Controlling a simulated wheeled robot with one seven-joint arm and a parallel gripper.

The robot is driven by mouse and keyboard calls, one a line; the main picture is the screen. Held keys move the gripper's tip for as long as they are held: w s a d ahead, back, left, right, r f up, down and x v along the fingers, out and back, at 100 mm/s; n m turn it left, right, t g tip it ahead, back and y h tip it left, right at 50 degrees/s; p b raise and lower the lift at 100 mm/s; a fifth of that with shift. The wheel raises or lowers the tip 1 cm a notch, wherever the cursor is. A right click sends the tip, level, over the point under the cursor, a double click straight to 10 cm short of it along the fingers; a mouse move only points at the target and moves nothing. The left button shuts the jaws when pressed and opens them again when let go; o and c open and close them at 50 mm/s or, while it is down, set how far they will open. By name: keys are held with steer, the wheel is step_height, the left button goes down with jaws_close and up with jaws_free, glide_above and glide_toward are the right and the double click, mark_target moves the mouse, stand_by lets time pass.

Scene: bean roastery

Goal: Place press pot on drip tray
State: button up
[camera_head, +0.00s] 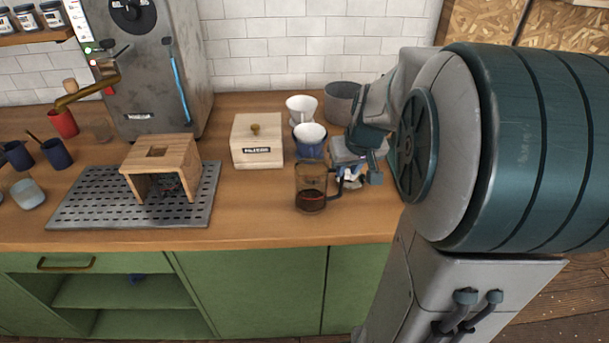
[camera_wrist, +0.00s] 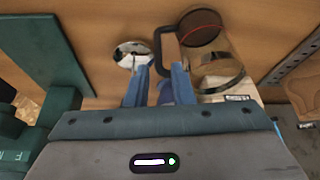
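The press pot (camera_head: 311,198) is a clear glass pot with dark coffee low inside, upright on the wooden counter. Its dark handle is on the right side, towards my gripper (camera_head: 352,172). In the wrist view the pot (camera_wrist: 212,52) lies right of centre, and its handle reaches to just beyond my fingertips (camera_wrist: 159,72). My two blue fingers stand apart, open, with the handle at or just past their tips; I cannot tell if they touch it. The drip tray (camera_head: 100,212) is a grey perforated metal plate on the counter at the left.
A wooden stand (camera_head: 160,152) with an open front occupies the tray's middle and right. A lidded wooden box (camera_head: 257,150) is behind the pot. Cups (camera_head: 309,135) and a grey canister (camera_head: 343,100) are behind my gripper. Counter between tray and pot is clear. A small white round item (camera_wrist: 130,52) lies beside the handle.

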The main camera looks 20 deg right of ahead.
mark_target(343, 180)
steer(key=shift+x, duration=3.85)
steer(key=shift+d, duration=0.1)
jaws_close()
